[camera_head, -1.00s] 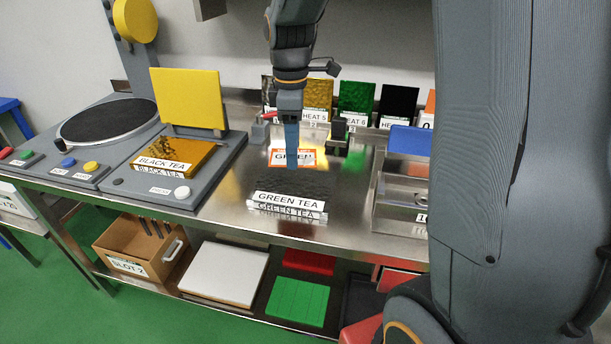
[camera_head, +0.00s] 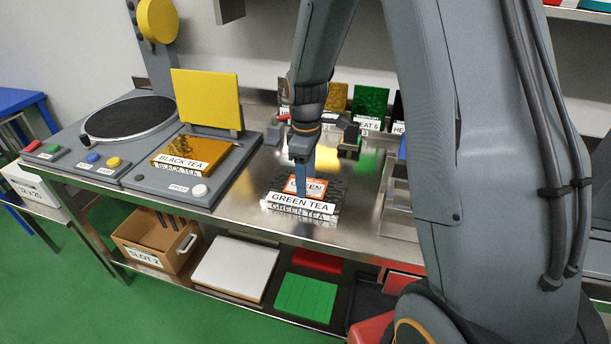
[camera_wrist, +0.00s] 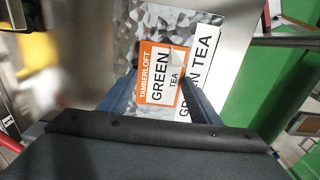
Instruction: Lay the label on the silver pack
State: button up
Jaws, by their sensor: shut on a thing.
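The silver pack (camera_wrist: 127,28) is crinkled and shiny, with a white strip reading GREEN TEA along one side; in the head view the pack (camera_head: 276,187) lies on the steel bench, strip toward me. The label (camera_wrist: 160,75) is orange and white and reads TAMBERLOFT GREEN TEA. In the head view the label (camera_head: 312,184) is over the pack, behind the strip. My gripper (camera_head: 303,192) points down, shut on the label; in the wrist view its blue fingers (camera_wrist: 157,88) are at the label's two sides. I cannot tell whether the label touches the pack.
To the left stands a grey station with a raised yellow plate (camera_head: 207,98) and a gold BLACK TEA pack (camera_head: 189,151). Several coloured packs, including a green one (camera_head: 370,103), stand along the back. The bench edge is close in front. A clear tray (camera_head: 396,214) is to the right.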

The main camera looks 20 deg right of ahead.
jog(key=shift+f, duration=0.15)
jog(key=o, duration=1)
notch_tip(320, 180, up, 12)
jog(key=b, duration=0.3)
jog(key=s+f+m, duration=0.2)
jog(key=s+m, duration=0.1)
jog(key=s, duration=0.2)
jog(key=s+f+m, duration=0.3)
jog(key=s+m, duration=0.1)
jog(key=s, duration=0.2)
jog(key=s+f+m+t, duration=0.1)
jog(key=s+f+m, duration=0.2)
jog(key=s, duration=0.3)
jog(key=shift+a+m, duration=0.15)
jog(key=shift+m, duration=0.45)
jog(key=shift+r, duration=0.1)
